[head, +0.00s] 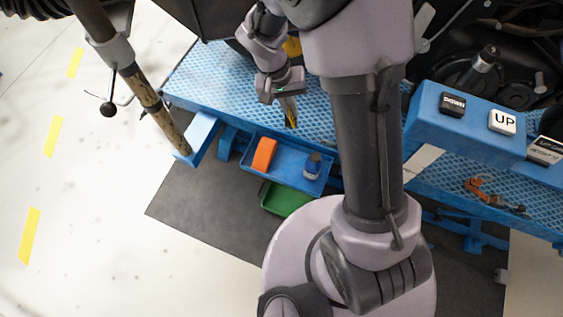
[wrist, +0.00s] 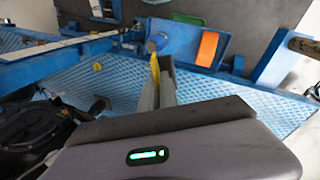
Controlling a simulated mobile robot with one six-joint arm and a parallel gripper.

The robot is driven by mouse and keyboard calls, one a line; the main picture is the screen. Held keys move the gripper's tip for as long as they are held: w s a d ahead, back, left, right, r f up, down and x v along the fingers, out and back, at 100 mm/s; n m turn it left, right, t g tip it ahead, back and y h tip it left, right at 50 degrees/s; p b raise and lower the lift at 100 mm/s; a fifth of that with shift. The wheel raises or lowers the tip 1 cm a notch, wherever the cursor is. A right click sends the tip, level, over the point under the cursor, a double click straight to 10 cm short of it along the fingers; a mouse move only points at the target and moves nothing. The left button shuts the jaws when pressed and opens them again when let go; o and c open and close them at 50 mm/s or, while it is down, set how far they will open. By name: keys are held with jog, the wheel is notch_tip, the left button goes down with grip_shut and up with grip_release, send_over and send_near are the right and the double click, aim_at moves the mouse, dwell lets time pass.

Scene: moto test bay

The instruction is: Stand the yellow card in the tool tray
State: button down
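The yellow card (head: 290,111) is a thin upright strip in my gripper (head: 287,97), above the blue patterned platform. In the wrist view the card (wrist: 155,72) shows edge-on between the two fingers of my gripper (wrist: 160,82), which look closed on it. The blue tool tray (head: 268,181) hangs off the platform's front edge, below and in front of the gripper in the head view. The tray (wrist: 232,45) is beyond the fingertips in the wrist view.
A green bin (head: 280,202) sits below the tray. A blue control box (head: 437,131) with DOWN and UP buttons stands on the right. An orange tool (head: 480,189) lies on the platform there. A worn post (head: 158,107) stands left of the tray. Motorcycle parts (head: 480,70) are behind.

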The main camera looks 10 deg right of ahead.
notch_tip(320, 180, down, 14)
jog(key=w+a+r+m+g+y+b, duration=0.1)
jog(key=w+m+g+y, duration=0.15)
jog(key=m, duration=1.25)
jog(key=m+t+y+b, duration=0.1)
jog(key=m+t+y, duration=0.2)
jog(key=m, duration=1.3)
send_over(287, 167)
jog(key=d, duration=0.1)
jog(key=d+f+x, duration=0.1)
jog(key=d+x, duration=0.2)
jog(key=x, duration=1.2)
jog(key=shift+m, duration=0.3)
jog(key=f+b, duration=0.1)
jog(key=f, duration=0.2)
jog(key=f+b, duration=0.2)
jog(key=f, duration=0.1)
jog(key=f+b, duration=0.2)
jog(key=f, duration=0.2)
jog(key=shift+w+d, duration=0.25)
jog(key=shift+d, duration=0.1)
jog(key=shift+r, duration=0.15)
jog(key=c, duration=1.6)
grip_release()
